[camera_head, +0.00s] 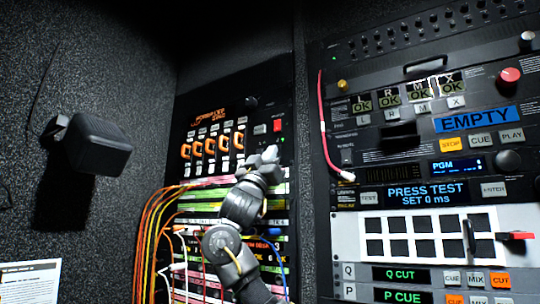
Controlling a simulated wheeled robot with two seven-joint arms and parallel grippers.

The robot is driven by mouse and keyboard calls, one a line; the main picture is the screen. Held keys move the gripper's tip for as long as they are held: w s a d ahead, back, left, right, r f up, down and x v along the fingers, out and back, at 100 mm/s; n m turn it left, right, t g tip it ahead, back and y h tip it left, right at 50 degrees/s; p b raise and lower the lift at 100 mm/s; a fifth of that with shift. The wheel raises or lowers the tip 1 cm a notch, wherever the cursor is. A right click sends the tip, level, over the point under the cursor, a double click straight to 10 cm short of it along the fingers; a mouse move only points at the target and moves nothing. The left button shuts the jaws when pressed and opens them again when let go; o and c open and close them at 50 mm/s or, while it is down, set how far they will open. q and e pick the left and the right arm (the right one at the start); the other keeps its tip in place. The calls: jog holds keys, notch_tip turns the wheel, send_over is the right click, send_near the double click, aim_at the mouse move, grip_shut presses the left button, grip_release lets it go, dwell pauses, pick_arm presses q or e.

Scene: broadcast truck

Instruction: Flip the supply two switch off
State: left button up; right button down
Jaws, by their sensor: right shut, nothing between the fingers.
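My right gripper (266,157) is shut and empty, in front of the left rack panel (240,103). Its fingertips are just below a small red switch (277,126) and a pale button (260,129) near the panel's right edge. I cannot tell whether the fingertips touch the panel. No label for supply two is readable, so I cannot tell which control it is or its position. My gripper and forearm hide part of the panel below. My left gripper is not in view.
Orange-lit controls (211,147) sit left of my gripper. Orange and yellow cables (150,225) hang at the panel's left. A black box (98,142) juts from the left wall.

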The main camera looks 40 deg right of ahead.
jog(key=shift+s+a+r, duration=0.1)
jog(key=shift+a, duration=0.1)
jog(key=s+a+f+b, duration=0.1)
jog(key=a+f+b, duration=0.1)
jog(key=a, duration=0.3)
jog(key=s+a+f+b, duration=0.2)
jog(key=a+f+b, duration=0.1)
jog(key=a+b, duration=0.2)
jog(key=shift+s+a+f, duration=0.15)
jog(key=shift+a+f, duration=0.2)
jog(key=shift+a, duration=0.3)
jog(key=shift+d, duration=0.15)
